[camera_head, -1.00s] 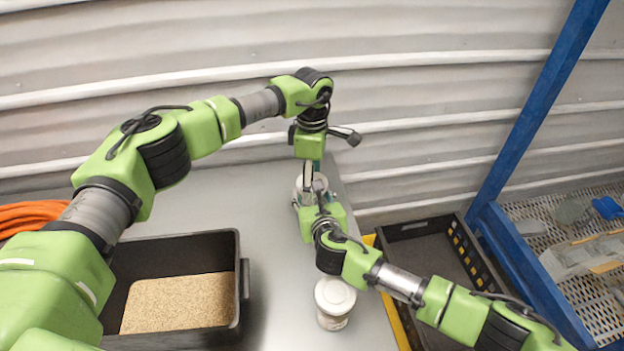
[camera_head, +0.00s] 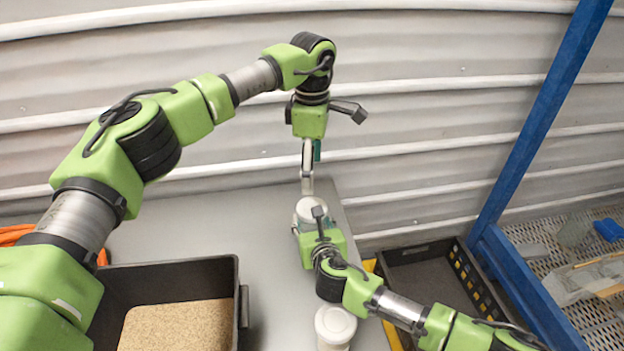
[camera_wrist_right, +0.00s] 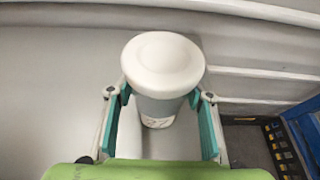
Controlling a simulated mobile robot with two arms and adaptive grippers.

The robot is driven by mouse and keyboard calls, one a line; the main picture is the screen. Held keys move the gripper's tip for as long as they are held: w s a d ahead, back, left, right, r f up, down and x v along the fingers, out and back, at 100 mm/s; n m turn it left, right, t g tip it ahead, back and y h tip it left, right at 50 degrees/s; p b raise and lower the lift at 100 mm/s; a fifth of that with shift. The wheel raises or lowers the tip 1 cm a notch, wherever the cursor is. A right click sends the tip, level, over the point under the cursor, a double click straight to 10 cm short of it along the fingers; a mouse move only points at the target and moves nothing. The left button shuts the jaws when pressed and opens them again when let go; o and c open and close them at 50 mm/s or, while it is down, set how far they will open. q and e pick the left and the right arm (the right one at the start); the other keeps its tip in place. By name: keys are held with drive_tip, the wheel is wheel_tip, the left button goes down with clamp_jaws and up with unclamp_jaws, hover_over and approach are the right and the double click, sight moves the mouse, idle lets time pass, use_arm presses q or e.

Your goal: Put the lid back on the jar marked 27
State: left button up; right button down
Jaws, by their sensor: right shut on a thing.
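The jar marked 27 (camera_wrist_right: 160,108) stands upright between the fingers of my right gripper (camera_wrist_right: 162,125), which is shut on it. The number shows low on its side in the right wrist view. A white lid (camera_wrist_right: 162,62) sits on its mouth and looks level; the lid also shows in the head view (camera_head: 309,210). My left gripper (camera_head: 309,183) hangs above and just behind the lid, apart from it, with nothing visible in it. Its fingers are seen edge-on, so their opening is unclear.
A second white-lidded jar (camera_head: 335,325) stands nearer on the metal table (camera_head: 190,222). A black bin (camera_head: 180,270) of grainy substrate is at left. A black crate (camera_head: 420,254) lies right of the table, beside a blue post (camera_head: 535,125). The table's back left is clear.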

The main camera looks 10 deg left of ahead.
sight(315, 227)
drive_tip(key=c, duration=1)
unclamp_jaws()
drive_tip(key=shift+v, duration=3.75)
